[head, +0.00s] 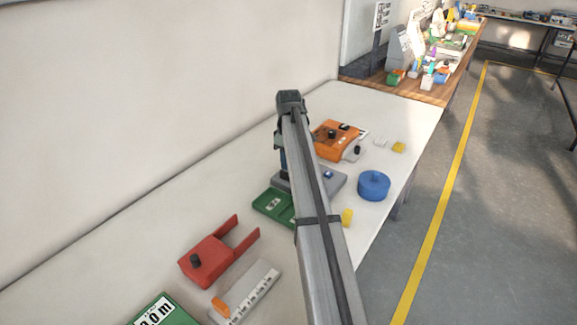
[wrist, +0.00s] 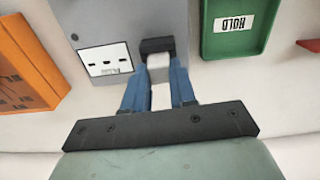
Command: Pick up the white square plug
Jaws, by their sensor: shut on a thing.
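In the wrist view the blue fingers of my gripper (wrist: 159,91) are closed on a white block, the white square plug (wrist: 159,70). The far end of the plug meets a black part (wrist: 157,46) on the grey plate (wrist: 105,15). I cannot tell whether the plug touches that part or sits in it. In the head view my arm hides the plug and most of my gripper.
A green tray marked HOLD (wrist: 268,35) lies beside the plate, and an orange box (wrist: 25,65) is on its other side. In the head view, a blue round container (head: 374,186), a yellow block (head: 347,217) and a red fixture (head: 205,264) stand on the white table (head: 160,235).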

